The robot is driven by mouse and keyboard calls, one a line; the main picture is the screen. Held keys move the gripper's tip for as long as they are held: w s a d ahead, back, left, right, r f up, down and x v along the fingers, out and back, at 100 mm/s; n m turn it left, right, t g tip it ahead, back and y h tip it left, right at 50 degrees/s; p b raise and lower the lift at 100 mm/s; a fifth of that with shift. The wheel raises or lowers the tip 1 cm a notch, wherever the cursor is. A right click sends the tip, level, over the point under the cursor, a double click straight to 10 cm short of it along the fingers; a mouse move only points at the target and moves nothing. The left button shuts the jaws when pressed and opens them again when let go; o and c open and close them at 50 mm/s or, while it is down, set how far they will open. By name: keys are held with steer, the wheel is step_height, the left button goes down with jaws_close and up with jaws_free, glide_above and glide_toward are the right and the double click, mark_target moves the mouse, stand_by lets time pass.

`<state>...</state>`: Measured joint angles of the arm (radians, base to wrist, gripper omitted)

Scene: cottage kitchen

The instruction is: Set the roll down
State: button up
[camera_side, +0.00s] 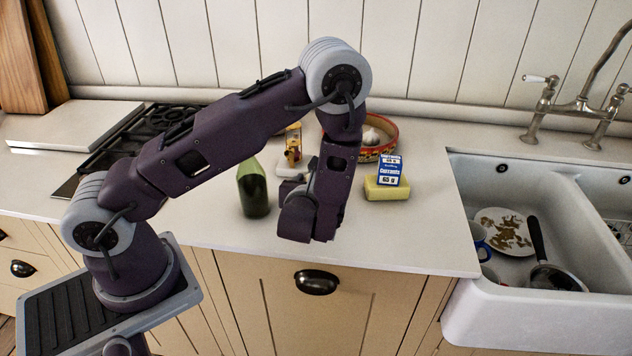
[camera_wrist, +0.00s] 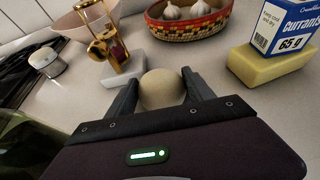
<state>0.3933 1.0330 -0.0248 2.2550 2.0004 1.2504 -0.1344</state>
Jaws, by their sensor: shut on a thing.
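The roll (camera_wrist: 162,89), a round, pale tan bread roll, sits between the two dark fingers of my gripper (camera_wrist: 160,82) in the wrist view. My gripper is shut on it, with one finger at each side. The fingers and my gripper's body hide part of the roll. In the side view my wrist hangs low over the front of the counter (camera_side: 420,238), and the roll is hidden behind the arm there. I cannot tell whether the roll touches the counter.
A green bottle (camera_side: 252,190) stands left of my wrist. Behind are a brass-framed thing (camera_wrist: 106,48) by a white block (camera_wrist: 122,76) and a basket of garlic (camera_wrist: 190,28). A currants box (camera_side: 389,171) sits on a yellow block (camera_side: 386,191) to the right, before the sink (camera_side: 520,318).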

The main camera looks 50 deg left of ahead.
steer(key=o, duration=1)
steer(key=shift+f, duration=0.1)
steer(key=shift+r, duration=0.2)
steer(key=v, duration=1.2)
steer(key=shift+f, duration=0.15)
